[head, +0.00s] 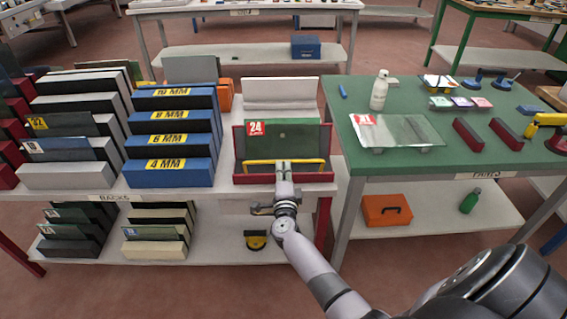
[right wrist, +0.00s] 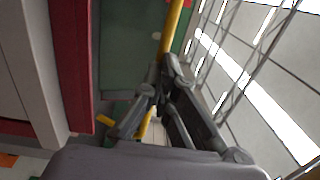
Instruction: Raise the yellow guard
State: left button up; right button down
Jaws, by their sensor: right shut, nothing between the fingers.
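The yellow guard (head: 309,161) is a thin bar across the front of a red-framed rack holding a green panel (head: 300,136) with a red "24" label. In the right wrist view the guard (right wrist: 173,28) runs up past my fingers. My right gripper (head: 283,166) is at the bar's middle, in front of the rack. It is shut with nothing held. In the right wrist view my right gripper (right wrist: 160,82) is close to the bar and overlaps it in the picture; I cannot tell whether they touch. My left gripper is not in view.
Blue racks (head: 172,135) marked in MM stand left of the red frame (head: 239,142). A green table (head: 400,163) at the right carries a glass sheet (head: 405,131), a white bottle (head: 380,90) and red blocks. An orange box (head: 386,210) sits on its lower shelf.

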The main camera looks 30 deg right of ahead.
jog(key=shift+w+d+r+p, duration=0.3)
jog(key=shift+w+r, duration=0.05)
jog(key=shift+w, duration=0.2)
jog(key=shift+w+d+r+p, duration=0.3)
jog(key=shift+w+d+p, duration=0.05)
jog(key=shift+w, duration=0.2)
jog(key=shift+w+d+r+p, duration=0.3)
jog(key=shift+w+r, duration=0.05)
jog(key=shift+w, duration=0.2)
